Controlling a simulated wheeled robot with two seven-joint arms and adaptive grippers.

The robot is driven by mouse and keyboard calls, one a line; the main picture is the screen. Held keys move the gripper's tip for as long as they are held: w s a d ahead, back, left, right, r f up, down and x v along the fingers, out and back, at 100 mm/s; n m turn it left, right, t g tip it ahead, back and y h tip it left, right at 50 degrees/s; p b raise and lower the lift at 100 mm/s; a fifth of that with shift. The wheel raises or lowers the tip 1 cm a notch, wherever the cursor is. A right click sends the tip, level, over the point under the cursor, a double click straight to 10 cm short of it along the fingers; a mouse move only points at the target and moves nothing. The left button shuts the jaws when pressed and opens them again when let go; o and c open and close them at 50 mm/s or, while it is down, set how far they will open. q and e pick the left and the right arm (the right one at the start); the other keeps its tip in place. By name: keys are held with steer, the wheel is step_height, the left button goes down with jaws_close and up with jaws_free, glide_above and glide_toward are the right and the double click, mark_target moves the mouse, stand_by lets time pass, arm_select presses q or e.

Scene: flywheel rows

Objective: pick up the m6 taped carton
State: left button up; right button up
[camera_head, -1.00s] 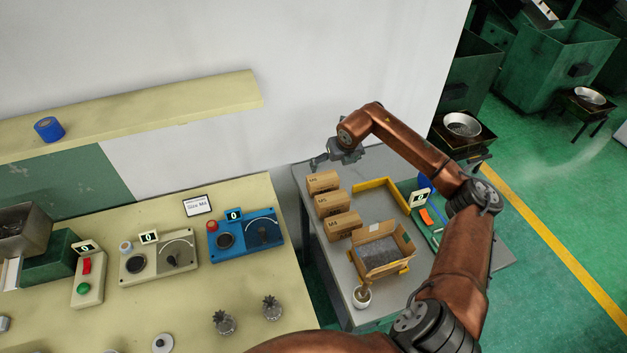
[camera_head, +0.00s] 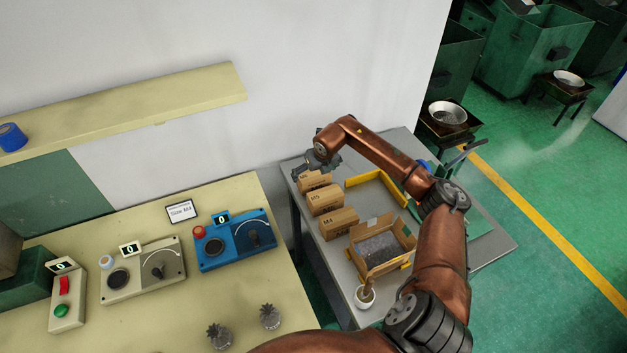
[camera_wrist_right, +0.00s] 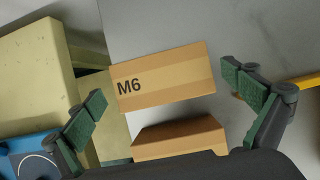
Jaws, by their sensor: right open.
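The M6 taped carton (camera_head: 316,183) is a brown box at the far end of a row of cartons on the grey table. My right gripper (camera_head: 312,167) is over it and hides part of its top. In the right wrist view the M6 carton (camera_wrist_right: 165,80) lies between the two spread green-padded fingers of my right gripper (camera_wrist_right: 165,88), with gaps on both sides. The gripper is open and empty. My left gripper is not in view.
The M5 carton (camera_head: 325,199) stands close beside the M6 carton, and the M4 carton (camera_head: 338,222) is nearer. An open carton (camera_head: 381,245) with grey contents and a yellow corner rail (camera_head: 378,180) are on the grey table. A beige workbench (camera_head: 240,292) is left.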

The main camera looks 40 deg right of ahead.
steer(key=shift+x, duration=0.95)
steer(key=c, duration=1.6)
steer(key=shift+d+r, duration=0.1)
steer(key=shift+c, duration=0.4)
steer(key=shift+r, duration=0.1)
